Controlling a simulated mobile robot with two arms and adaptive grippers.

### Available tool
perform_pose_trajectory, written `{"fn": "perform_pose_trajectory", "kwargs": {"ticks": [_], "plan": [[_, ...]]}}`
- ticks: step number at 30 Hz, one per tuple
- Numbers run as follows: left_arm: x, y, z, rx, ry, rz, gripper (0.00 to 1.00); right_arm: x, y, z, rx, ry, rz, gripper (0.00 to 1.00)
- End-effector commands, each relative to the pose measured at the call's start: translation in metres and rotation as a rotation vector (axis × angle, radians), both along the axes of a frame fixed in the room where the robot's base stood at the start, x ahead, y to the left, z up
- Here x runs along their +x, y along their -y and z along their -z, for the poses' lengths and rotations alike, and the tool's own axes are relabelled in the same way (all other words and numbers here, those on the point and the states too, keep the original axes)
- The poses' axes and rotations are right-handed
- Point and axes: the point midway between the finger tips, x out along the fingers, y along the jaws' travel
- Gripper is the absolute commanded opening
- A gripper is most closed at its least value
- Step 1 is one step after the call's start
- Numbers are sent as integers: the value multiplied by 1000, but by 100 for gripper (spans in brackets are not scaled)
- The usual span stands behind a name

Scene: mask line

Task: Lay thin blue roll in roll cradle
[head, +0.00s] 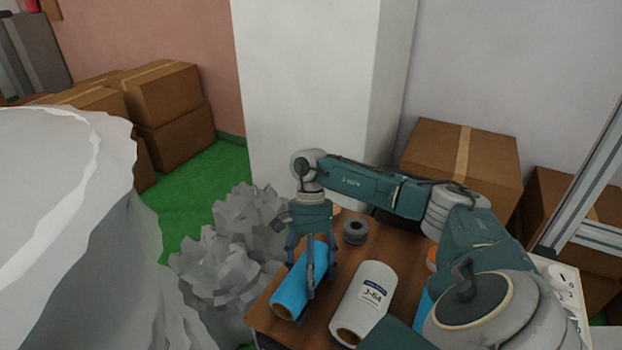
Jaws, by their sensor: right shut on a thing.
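A blue roll (290,293) with a brown core lies at the left side of the wooden table (318,317), its open end toward me. My right gripper (311,272) points down over its far half, with its fingers around the roll, shut on it. I cannot tell whether the roll touches the table. Another blue thing (422,306) shows in part behind my right arm, so its shape is hidden. I cannot make out a roll cradle. My left gripper is not in view.
A white roll (362,300) labelled J-64 lies right of the blue roll. A grey tape roll (355,231) sits behind. Crumpled grey-white heaps (225,262) crowd the table's left side. Cardboard boxes (463,160) stand at the back right. A white pillar (310,90) rises behind.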

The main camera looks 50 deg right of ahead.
Motion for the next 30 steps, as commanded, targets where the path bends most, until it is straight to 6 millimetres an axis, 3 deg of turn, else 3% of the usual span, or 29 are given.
{"fn": "perform_pose_trajectory", "kwargs": {"ticks": [1, 4, 16, 30], "plan": [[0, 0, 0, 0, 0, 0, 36, 0, 0, 0, 0, 1, -1, 79], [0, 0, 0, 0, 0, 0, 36, 0, 0, 0, 0, 1, -1, 97], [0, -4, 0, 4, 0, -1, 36, 3, 2, -5, -1, 2, 1, 97], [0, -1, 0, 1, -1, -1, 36, 32, 30, -87, 1, 5, 1, 97]]}}
